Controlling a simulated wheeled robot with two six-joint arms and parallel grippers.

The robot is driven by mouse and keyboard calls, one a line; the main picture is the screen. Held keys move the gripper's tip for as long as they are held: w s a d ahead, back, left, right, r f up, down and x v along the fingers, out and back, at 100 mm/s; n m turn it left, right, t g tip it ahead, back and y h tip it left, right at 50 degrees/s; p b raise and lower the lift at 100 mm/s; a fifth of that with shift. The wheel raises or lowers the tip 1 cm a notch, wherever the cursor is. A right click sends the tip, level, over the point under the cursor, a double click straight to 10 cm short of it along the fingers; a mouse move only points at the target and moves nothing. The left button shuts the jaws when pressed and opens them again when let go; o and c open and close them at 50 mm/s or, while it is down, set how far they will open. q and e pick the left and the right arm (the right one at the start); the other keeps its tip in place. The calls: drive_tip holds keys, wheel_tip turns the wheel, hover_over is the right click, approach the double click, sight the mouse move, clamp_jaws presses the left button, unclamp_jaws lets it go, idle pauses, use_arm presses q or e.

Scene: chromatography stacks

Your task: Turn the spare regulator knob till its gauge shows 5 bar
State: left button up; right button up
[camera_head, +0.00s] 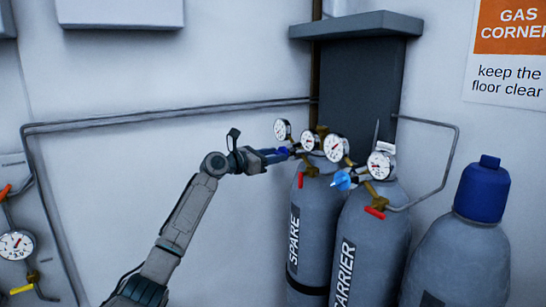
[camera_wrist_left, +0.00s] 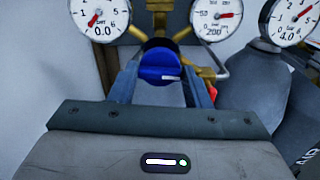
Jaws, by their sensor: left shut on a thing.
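The spare regulator's blue knob (camera_wrist_left: 160,64) sits between the two fingers of my left gripper (camera_wrist_left: 162,82), which is shut on it. The knob's white mark points right. In the head view my left gripper (camera_head: 278,155) reaches the regulator from the left, at the top of the cylinder labelled SPARE (camera_head: 312,225). The spare's left gauge (camera_wrist_left: 98,14) reads 0.0, its needle at the low end. It also shows in the head view (camera_head: 282,130). The spare's right gauge (camera_wrist_left: 216,16) reads 200. My right gripper is not in view.
The CARRIER cylinder (camera_head: 372,245) stands close at the right, with a lighter blue knob (camera_head: 342,180) and two gauges, one (camera_wrist_left: 288,20) reading 4.0. A blue-capped cylinder (camera_head: 455,255) stands farther right. Pipes (camera_head: 170,116) run along the wall. The space left of the cylinders is clear.

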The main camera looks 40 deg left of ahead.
use_arm(q)
drive_tip(key=m+b, duration=0.4)
drive_tip(key=m, duration=0.5)
drive_tip(key=m+b, duration=0.3)
drive_tip(key=m, duration=0.7)
drive_tip(key=m+b, duration=0.4)
drive_tip(key=m, duration=0.5)
drive_tip(key=shift+d+f+m+b, duration=0.1)
drive_tip(key=shift+f+m+b, duration=0.25)
drive_tip(key=shift+m, duration=0.05)
idle(0.3)
drive_tip(key=o, duration=1)
